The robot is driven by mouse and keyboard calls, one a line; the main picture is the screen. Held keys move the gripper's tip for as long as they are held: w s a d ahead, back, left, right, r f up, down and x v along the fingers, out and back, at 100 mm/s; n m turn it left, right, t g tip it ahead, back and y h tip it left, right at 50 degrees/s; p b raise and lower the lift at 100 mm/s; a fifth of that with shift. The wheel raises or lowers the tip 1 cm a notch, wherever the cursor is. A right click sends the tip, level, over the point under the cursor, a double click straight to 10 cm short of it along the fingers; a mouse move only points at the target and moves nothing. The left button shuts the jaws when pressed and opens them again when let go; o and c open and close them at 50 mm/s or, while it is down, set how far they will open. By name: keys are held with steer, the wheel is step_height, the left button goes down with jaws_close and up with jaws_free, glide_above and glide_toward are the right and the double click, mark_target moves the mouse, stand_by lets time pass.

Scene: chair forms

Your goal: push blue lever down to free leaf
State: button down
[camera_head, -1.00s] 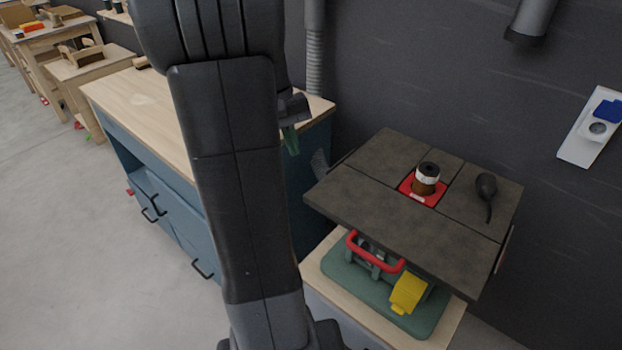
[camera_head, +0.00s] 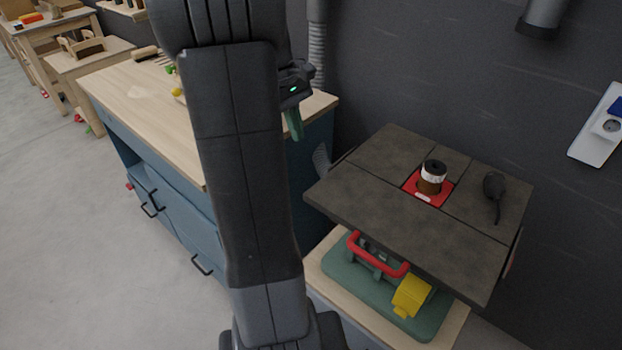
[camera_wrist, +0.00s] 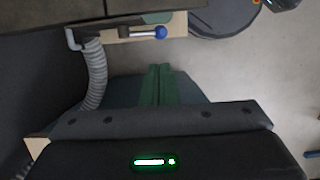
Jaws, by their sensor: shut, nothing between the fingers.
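The blue lever is a thin grey rod with a blue ball knob (camera_wrist: 161,32), pointing right in the wrist view. It lies at the edge of a pale wooden board below a dark slab. In the head view the lever is hidden. My gripper's green fingers (camera_wrist: 161,84) are pressed together, empty, and apart from the knob in the wrist view. In the head view my gripper (camera_head: 294,124) hangs left of the dark-topped table (camera_head: 350,190), partly behind my arm. Which part is the leaf I cannot tell for sure; the dark tabletop has several seams.
A black-and-brown cylinder in a red plate (camera_head: 432,198) and a black bulb-shaped item (camera_head: 494,190) sit on the dark top. A red handle (camera_head: 378,257) and yellow block (camera_head: 411,296) are below. A grey hose (camera_wrist: 96,75) runs near my gripper. A blue workbench (camera_head: 150,150) stands left.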

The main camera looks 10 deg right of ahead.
steer(key=x, duration=1.4)
steer(key=shift+b, duration=0.3)
step_height(320, 180, down, 2)
steer(key=t+h+b, duration=0.1)
steer(key=h+b, duration=0.1)
steer(key=b, duration=0.3)
steer(key=shift+f+t, duration=0.15)
steer(key=shift+t, duration=0.15)
steer(key=f+t+h+b, duration=0.1)
steer(key=h+b, duration=0.1)
steer(key=b, duration=0.2)
steer(key=shift+d+m, duration=0.1)
steer(key=shift+m, duration=0.3)
steer(key=shift+w+d+b, duration=0.1)
steer(key=shift+b, duration=0.35)
steer(key=shift+f, duration=0.15)
steer(key=p+v, duration=0.4)
steer(key=v, duration=1)
steer(key=shift+s+a+f, duration=0.2)
steer(key=shift+s+a, duration=0.2)
steer(key=shift+s, duration=0.1)
